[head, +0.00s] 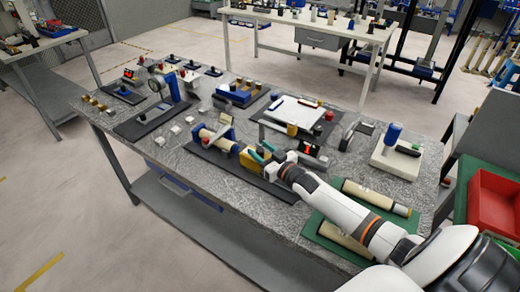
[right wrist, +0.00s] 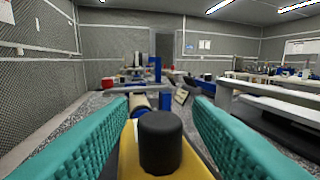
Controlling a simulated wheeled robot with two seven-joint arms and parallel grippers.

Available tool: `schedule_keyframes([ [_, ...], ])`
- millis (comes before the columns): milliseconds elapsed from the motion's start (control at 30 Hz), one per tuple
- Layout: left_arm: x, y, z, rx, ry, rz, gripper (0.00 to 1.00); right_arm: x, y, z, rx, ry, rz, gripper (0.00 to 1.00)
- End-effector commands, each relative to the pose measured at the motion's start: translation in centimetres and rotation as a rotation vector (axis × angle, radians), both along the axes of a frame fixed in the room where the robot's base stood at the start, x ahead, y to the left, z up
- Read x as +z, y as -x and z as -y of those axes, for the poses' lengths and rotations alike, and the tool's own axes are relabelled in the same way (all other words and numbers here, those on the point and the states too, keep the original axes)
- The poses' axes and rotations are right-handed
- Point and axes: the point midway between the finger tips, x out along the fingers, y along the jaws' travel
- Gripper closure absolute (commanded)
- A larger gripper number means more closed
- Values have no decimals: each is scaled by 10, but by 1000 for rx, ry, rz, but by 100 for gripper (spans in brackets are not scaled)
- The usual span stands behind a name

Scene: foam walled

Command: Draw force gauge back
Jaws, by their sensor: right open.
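The force gauge, as far as I can tell, is the yellow body (head: 250,161) on a long dark base plate (head: 212,157) on the grey speckled bench. In the right wrist view its yellow top (right wrist: 190,163) carries an upright black knob (right wrist: 161,142). My right gripper (head: 264,154) has teal fingers and is open around this knob. In the wrist view the fingers stand left and right of the knob, with a visible gap on each side. My left gripper is not in view.
A green mat (head: 318,223) with cream cylinders lies under my right arm. A red bin (head: 494,200) is at the right edge. Little bench space is clear.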

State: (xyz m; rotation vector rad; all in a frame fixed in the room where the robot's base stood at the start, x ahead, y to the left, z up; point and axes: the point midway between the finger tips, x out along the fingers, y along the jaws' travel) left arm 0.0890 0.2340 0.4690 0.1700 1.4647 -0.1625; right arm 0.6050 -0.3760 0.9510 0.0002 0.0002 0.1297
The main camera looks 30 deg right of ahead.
Motion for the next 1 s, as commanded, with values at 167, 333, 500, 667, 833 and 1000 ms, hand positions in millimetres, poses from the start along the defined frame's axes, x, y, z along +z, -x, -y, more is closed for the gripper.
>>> schedule_keyframes([
  [167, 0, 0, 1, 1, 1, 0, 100, 0, -7, -1, 1, 0, 0, 54],
  [333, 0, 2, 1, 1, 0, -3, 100, 0, -7, -1, 1, 0, 0, 54],
  [500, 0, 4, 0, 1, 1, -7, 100, 0, -7, -1, 1, 0, 0, 70],
  [667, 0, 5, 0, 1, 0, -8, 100, 0, -7, -1, 1, 0, 0, 97],
  [833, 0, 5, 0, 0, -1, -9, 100, 0, -7, -1, 1, 0, 0, 100],
  [1000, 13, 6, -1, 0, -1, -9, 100, 2, 11, 7, 0, 2, -5, 100],
])
